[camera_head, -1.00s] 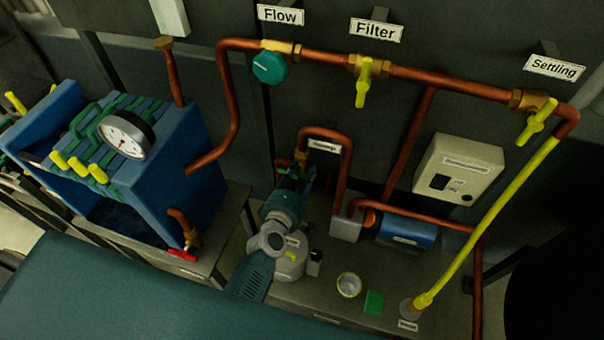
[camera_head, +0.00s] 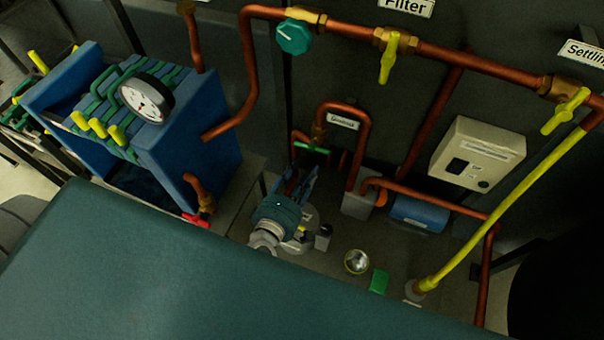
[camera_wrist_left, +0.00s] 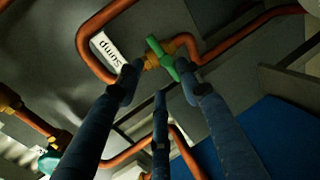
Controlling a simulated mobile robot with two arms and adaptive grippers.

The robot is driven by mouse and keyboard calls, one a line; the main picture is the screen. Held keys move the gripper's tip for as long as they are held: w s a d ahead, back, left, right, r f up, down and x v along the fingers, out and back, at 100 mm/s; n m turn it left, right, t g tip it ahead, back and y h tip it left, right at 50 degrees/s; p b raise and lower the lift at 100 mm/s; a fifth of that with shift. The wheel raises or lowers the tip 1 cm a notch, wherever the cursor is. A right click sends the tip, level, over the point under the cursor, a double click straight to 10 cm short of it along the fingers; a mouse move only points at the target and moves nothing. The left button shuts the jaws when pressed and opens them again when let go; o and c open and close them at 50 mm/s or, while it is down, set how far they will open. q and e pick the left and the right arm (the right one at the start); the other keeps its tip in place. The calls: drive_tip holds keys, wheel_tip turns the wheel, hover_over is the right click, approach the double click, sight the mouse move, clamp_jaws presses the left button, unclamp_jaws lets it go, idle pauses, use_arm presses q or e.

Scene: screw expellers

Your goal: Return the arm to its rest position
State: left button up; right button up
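My left gripper (camera_head: 298,181) is by the pump bench, its fingers pointing toward the small green valve handle (camera_head: 312,148) on the copper pipe loop. In the left wrist view the gripper (camera_wrist_left: 157,88) has its dark blue fingers spread apart with nothing held between them. The green handle (camera_wrist_left: 161,56) lies close to the fingertips there, with the right finger overlapping its lower end. I cannot tell whether they touch. Part of my left arm is hidden at the bottom of the head view. My right gripper is not in view.
Copper pipes (camera_head: 350,38) with a teal knob (camera_head: 293,37) and yellow handles (camera_head: 387,62) run above. The blue filter press (camera_head: 200,130) with a gauge stands left. A control box (camera_head: 477,153) and blue motor (camera_head: 420,214) stand right. A yellow pipe (camera_head: 510,207) slopes down at the right.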

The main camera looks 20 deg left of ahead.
use_arm(q)
drive_tip(key=shift+s+r, duration=0.1)
drive_tip(key=shift+s, duration=0.05)
idle(0.4)
drive_tip(key=s+d+f+m+g+h+b, duration=0.1)
drive_tip(key=s+d+f+m+g, duration=0.35)
drive_tip(key=f, duration=1.05)
drive_tip(key=s+a+f+m+g+b, duration=0.1)
drive_tip(key=s+f+m+g+b, duration=0.1)
drive_tip(key=s+f+m, duration=0.9)
drive_tip(key=s+a+f+m+g+b, duration=0.1)
drive_tip(key=s+a+f, duration=0.4)
drive_tip(key=s+f, duration=0.5)
drive_tip(key=s+a+f+m+g+y+b, duration=0.1)
drive_tip(key=s+a+f+m+g, duration=0.2)
drive_tip(key=s+a+f+g, duration=0.3)
drive_tip(key=s+f, duration=0.5)
drive_tip(key=s, duration=0.2)
drive_tip(key=shift+s+y, duration=0.25)
drive_tip(key=shift+y, duration=0.05)
